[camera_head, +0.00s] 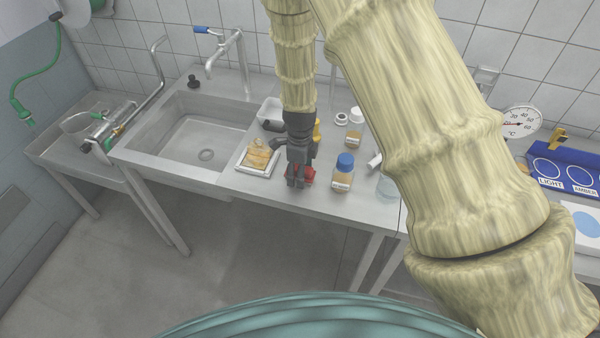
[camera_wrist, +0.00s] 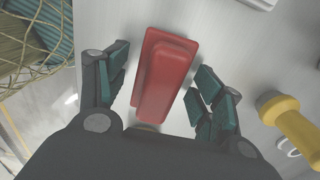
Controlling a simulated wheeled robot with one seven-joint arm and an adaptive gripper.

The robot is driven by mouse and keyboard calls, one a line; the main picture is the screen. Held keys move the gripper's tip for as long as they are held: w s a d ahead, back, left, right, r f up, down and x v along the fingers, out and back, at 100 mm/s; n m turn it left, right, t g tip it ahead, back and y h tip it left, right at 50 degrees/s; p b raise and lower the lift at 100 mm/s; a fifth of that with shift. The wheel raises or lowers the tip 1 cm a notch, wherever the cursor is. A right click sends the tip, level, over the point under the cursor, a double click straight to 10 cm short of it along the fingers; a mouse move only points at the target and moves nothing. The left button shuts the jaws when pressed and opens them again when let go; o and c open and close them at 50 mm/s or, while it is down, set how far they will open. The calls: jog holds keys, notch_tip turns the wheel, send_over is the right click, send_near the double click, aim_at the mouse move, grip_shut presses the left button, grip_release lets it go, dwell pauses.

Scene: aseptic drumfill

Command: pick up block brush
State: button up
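The block brush is most likely the red block-shaped thing (camera_wrist: 165,78) seen in the wrist view, on the grey metal counter. It also shows as a red patch in the head view (camera_head: 308,174), partly hidden behind my gripper. My gripper (camera_head: 296,183) points down over it. In the wrist view my gripper (camera_wrist: 160,95) has its fingers spread, one on each side of the red block, with gaps between. The block's bristles are not visible.
Left of my gripper is a tray (camera_head: 242,167) with a yellowish item. Right stands a blue-capped bottle (camera_head: 343,172), and further right a clear beaker (camera_head: 387,187). A yellow-handled thing (camera_wrist: 295,122) lies right of the fingers. The sink (camera_head: 200,135) is left; the counter's front edge is near.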

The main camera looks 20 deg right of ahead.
jog(key=c, duration=1)
jog(key=shift+o, duration=0.2)
jog(key=shift+r+b, duration=0.6)
jog(key=shift+r, duration=0.2)
jog(key=shift+r+b, duration=0.4)
jog(key=shift+r, duration=0.45)
jog(key=s+d+r+b, duration=0.1)
jog(key=s+b, duration=0.3)
jog(key=s, duration=1.2)
jog(key=shift+d+r+b, duration=0.2)
jog(key=shift+r+b, duration=0.15)
jog(key=shift+b, duration=0.05)
jog(key=o, duration=0.4)
jog(key=shift+c, duration=1)
jog(key=shift+s, duration=0.1)
